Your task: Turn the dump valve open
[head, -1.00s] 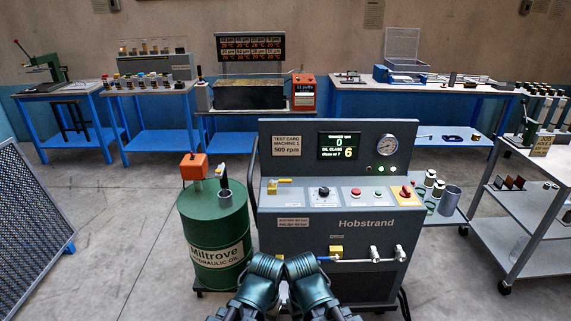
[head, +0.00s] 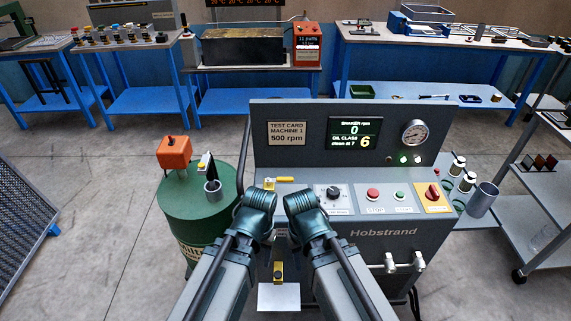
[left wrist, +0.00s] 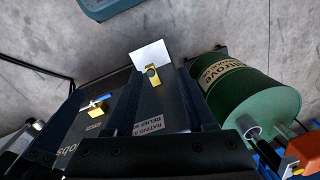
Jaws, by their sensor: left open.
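A yellow valve body with a dark knob (head: 278,272) shows low on the front of the grey Hobstrand machine, between my arms; a white plate (head: 278,297) is beside it. It also shows in the left wrist view (left wrist: 151,75). A second yellow valve with a blue lever (left wrist: 97,107) is at left there. A yellow lever valve (head: 285,180) sits on the upper panel. I cannot read which is the dump valve. My left gripper (head: 256,208) is in front of the panel, open, its fingertips hard to make out. My right gripper (head: 304,206) is beside it, jaws not clear.
A green oil drum (head: 205,205) with an orange pump (head: 174,152) stands close at left. The panel carries a red stop button (head: 373,194) and a red-yellow switch (head: 433,191). A grey trolley (head: 545,190) stands at right. Open floor lies left.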

